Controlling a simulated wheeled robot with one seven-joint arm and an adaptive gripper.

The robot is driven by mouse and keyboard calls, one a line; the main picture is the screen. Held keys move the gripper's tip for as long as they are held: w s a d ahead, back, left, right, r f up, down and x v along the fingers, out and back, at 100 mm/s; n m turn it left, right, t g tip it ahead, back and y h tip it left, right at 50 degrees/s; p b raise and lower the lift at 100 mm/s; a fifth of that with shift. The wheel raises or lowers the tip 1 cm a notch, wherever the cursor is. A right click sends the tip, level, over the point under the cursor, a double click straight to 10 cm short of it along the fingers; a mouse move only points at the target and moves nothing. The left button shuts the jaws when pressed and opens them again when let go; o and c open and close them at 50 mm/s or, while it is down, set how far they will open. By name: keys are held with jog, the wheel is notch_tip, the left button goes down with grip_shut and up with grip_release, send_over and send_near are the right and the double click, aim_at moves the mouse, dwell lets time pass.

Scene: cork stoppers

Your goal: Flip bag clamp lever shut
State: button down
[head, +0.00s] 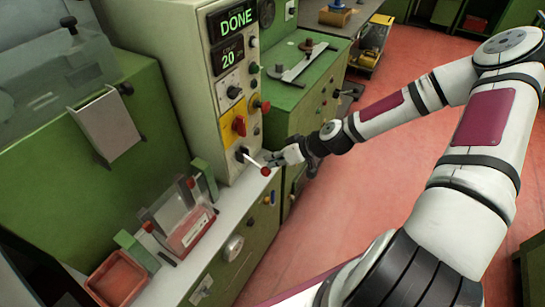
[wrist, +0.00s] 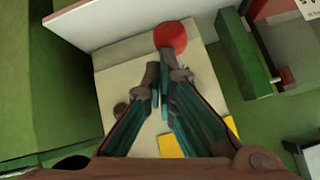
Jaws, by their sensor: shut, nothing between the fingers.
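A lever with a red ball knob (head: 265,171) sticks out from the lower front of the beige control cabinet (head: 172,60); it slants down to the right in the head view. I take it for the clamp lever. My gripper (head: 279,158) is right beside the knob, with its fingers shut and empty. In the wrist view the red knob (wrist: 170,36) lies just beyond the shut fingertips (wrist: 162,75). I cannot tell whether they touch. A clear bag-like holder (head: 180,220) with red contents stands on the white ledge to the left.
The cabinet display (head: 236,20) reads DONE, with 20 below. A red switch (head: 240,125) on a yellow plate sits above the lever. A red tray (head: 117,278) stands at the ledge's near end. A green bench (head: 300,85) is behind my gripper; red floor (head: 340,200) is open to the right.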

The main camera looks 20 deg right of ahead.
jog(key=shift+a+f, duration=0.1)
jog(key=shift+f, duration=1.55)
jog(key=shift+w+f, duration=0.1)
